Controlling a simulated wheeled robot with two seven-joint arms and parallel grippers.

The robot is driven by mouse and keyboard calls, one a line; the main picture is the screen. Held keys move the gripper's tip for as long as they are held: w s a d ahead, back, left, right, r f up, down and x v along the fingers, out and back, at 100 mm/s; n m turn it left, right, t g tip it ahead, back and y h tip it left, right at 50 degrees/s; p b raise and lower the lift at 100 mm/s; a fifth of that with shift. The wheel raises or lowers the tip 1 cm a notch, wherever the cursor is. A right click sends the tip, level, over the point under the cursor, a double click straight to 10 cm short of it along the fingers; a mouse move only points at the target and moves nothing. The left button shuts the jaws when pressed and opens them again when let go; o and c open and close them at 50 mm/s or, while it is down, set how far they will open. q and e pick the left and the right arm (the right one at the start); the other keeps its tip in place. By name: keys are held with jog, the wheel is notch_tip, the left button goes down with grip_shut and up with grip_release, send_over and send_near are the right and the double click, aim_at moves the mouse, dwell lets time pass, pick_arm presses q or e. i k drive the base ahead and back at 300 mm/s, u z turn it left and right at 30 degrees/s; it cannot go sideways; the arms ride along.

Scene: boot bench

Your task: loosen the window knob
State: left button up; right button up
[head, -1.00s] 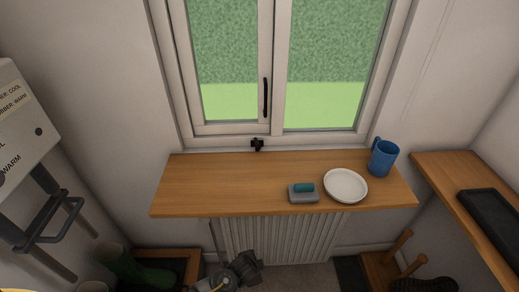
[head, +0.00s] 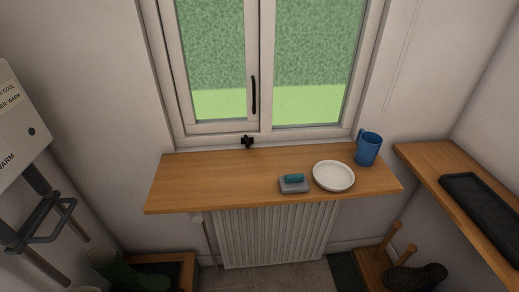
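The window knob (head: 247,142) is a small black piece at the bottom of the window frame, just above the back edge of the wooden sill board. A long black handle (head: 254,95) stands upright on the middle post of the window above it. The window (head: 262,132) looks closed. Whether the knob is tight or loose cannot be told from here. Neither of my grippers is in view, and nothing touches the knob.
The wooden sill board (head: 215,180) holds a grey-and-teal brush or sponge (head: 293,184), a white plate (head: 333,176) and a blue mug (head: 368,149) to the right. Its left part is clear. A radiator (head: 272,236) is below. A white unit with bars (head: 22,130) stands left, a shelf (head: 430,164) right.

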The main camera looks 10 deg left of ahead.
aim_at(248, 143)
jog(key=z, duration=0.5)
jog(key=k, duration=1.1)
jog(key=z, duration=0.45)
jog(key=i, duration=0.65)
jog(key=u, duration=0.35)
